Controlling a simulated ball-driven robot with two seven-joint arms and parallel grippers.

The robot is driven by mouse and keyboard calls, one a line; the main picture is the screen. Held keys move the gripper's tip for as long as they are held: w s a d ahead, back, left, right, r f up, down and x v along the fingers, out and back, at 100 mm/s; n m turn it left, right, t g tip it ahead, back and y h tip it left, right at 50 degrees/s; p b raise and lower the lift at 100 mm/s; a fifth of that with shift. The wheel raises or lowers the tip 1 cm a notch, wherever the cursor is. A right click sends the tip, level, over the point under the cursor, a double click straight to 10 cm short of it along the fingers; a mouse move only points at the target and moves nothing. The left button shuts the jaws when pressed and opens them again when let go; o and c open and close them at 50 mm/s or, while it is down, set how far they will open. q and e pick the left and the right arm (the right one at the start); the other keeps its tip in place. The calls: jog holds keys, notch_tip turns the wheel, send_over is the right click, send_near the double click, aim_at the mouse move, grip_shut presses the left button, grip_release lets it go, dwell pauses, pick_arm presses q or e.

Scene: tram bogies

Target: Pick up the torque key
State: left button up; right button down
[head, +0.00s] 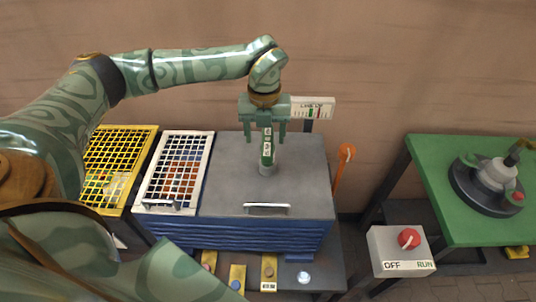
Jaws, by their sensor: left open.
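My left gripper (265,137) is open above the grey cabinet top (229,180), pointing down, one finger on each side of an upright green piece (267,153). This piece has white marked labels and a grey round foot at the cabinet top. It looks like the torque key, but I cannot tell for sure. Its upper end is hidden by or close under the gripper's palm. I cannot see the fingers touching it. My right gripper is not in view.
A white-framed grid (209,152) and a yellow-framed grid (152,150) lie left. An orange looped tool (347,152) stands by the cabinet's right side, near a "LINE UP" sign (325,101). An OFF/RUN switch box (386,252) and green table (430,160) stand right.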

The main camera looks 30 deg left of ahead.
pick_arm(q)
jog(key=f, duration=0.5)
jog(key=shift+w+d+f+b, duration=0.2)
jog(key=shift+w+b, duration=0.05)
jog(key=shift+b, duration=0.15)
jog(key=shift+r, duration=0.1)
grip_shut()
